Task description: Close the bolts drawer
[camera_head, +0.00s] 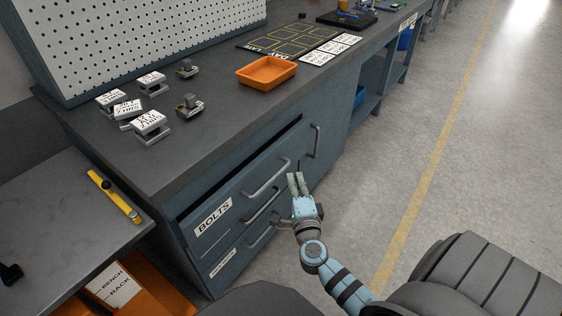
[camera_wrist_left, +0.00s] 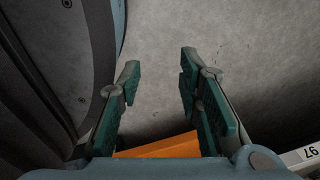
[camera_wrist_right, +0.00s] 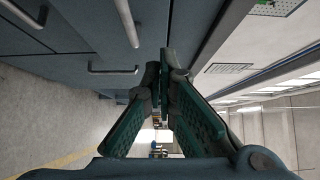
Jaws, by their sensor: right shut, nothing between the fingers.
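The bolts drawer (camera_head: 238,212), with a white BOLTS label and a bar handle (camera_head: 268,180), is in the blue-grey bench. A dark gap shows along its top edge, so it stands out a little from the bench. My right gripper (camera_head: 297,178) is shut and empty, in front of the drawer front near the right end of the handle; I cannot tell whether it touches. In the right wrist view its fingertips (camera_wrist_right: 161,70) are together beside the blue-grey bench front. My left gripper (camera_wrist_left: 158,65) shows only in the left wrist view, open and empty above the floor.
More drawers with handles lie below and to the right (camera_head: 315,142). The bench top holds an orange tray (camera_head: 266,84) and several labelled blocks. A lower grey table with a yellow level (camera_head: 114,196) stands at the left. The floor at right is clear.

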